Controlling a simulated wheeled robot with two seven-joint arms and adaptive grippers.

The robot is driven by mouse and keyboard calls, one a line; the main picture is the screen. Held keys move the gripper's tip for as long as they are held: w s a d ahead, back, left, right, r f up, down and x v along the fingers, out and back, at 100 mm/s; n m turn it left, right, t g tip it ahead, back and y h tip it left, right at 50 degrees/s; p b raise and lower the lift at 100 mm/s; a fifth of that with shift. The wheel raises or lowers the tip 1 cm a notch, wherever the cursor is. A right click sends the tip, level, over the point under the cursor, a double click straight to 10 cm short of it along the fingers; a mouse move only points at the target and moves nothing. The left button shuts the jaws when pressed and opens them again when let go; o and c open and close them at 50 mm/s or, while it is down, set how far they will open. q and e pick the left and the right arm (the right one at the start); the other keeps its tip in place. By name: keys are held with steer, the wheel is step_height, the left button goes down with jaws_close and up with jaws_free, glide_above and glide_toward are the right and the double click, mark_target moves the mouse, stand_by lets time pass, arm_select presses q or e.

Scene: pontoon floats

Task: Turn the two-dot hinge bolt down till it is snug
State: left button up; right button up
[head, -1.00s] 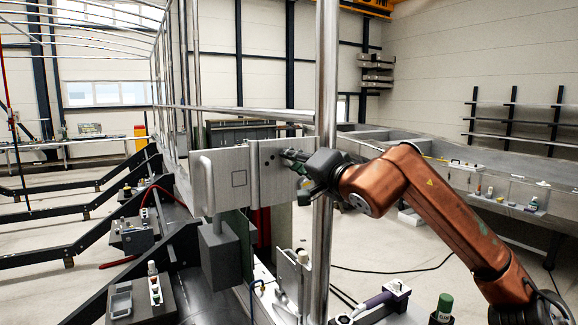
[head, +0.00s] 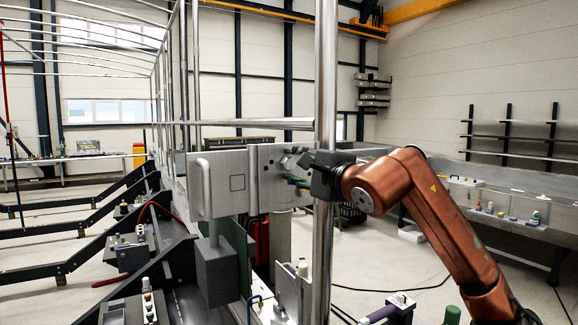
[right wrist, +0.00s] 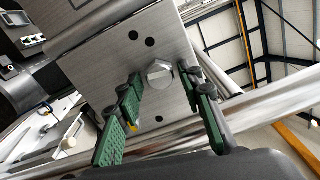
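The two-dot hinge bolt (right wrist: 160,73) is a silver hex head on a brushed metal plate (right wrist: 100,62), in the right wrist view. Two dark dots mark the plate just above it; a single dot lies below it. My right gripper (right wrist: 161,82) is open, its green-padded fingers on either side of the bolt head with a gap at each side. In the head view my right gripper (head: 290,168) faces the hinge plate (head: 263,190), and its fingers cover part of that plate. I cannot tell how far the bolt stands out. My left gripper is not in view.
A thick upright pole (head: 325,90) stands right beside my right gripper. A grey panel with a handle (head: 202,188) is left of the hinge plate. A grey box (head: 215,270) hangs below it. A long metal trough (head: 500,195) lies to the right.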

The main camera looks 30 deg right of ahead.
steer(key=shift+r+n+p, duration=0.1)
steer(key=shift+n+p, duration=0.2)
steer(key=shift+p, duration=0.05)
steer(key=n+p, duration=1)
steer(key=shift+r+n, duration=0.1)
steer(key=shift+n, duration=0.3)
steer(key=shift+s+n+p, duration=0.1)
steer(key=shift+n+p, duration=0.3)
steer(key=shift+p, duration=0.1)
steer(key=n+p, duration=0.9)
steer(key=shift+r+n, duration=0.1)
steer(key=shift+n, duration=0.3)
steer(key=shift+f+n+p, duration=0.25)
steer(key=shift+n+p, duration=0.55)
steer(key=shift+n, duration=0.3)
steer(key=n+p, duration=0.3)
steer(key=shift+r+n+p, duration=0.2)
steer(key=shift+n+p, duration=0.2)
steer(key=n, duration=0.2)
steer(key=shift+f+n, duration=0.25)
steer(key=shift+n, duration=0.05)
steer(key=shift+a+r+n, duration=0.15)
steer(key=shift+a+n, duration=0.05)
steer(key=shift+n, duration=0.9)
